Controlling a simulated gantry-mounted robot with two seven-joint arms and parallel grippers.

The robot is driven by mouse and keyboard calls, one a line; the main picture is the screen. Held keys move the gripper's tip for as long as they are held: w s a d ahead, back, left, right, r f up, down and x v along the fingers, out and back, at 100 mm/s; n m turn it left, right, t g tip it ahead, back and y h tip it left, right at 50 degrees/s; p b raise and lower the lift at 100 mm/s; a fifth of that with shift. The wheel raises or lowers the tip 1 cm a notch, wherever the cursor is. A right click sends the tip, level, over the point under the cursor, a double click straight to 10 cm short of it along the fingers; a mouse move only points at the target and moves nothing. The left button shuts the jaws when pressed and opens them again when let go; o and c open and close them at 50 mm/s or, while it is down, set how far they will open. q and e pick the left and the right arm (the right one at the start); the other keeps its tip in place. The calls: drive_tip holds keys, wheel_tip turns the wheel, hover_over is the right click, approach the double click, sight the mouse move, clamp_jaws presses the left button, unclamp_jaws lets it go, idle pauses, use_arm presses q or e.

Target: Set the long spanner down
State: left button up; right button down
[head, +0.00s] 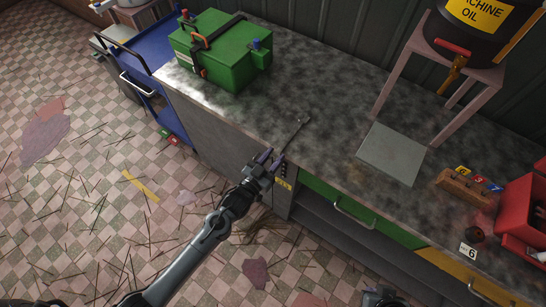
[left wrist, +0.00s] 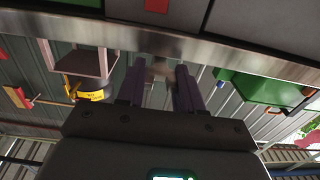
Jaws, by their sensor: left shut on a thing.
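The long spanner (head: 292,132) is a thin grey tool whose head end points up and to the right over the worktop in the head view. My left gripper (head: 271,163) is shut on its near end at the front edge of the grey worktop (head: 310,80). I cannot tell whether the far end touches the worktop. In the left wrist view the two dark fingers (left wrist: 160,88) show, with a blurred piece between them that is hard to make out.
A green box (head: 218,55) stands at the back left of the worktop. A stool (head: 480,75) bears a machine oil drum (head: 470,35) beyond a pale square plate (head: 391,153). A wooden block (head: 463,188) and a red bin (head: 520,205) are at the right. Worktop around the spanner is clear.

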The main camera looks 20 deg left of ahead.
use_arm(q)
drive_tip(key=shift+f, duration=0.15)
drive_tip(key=o, duration=1.1)
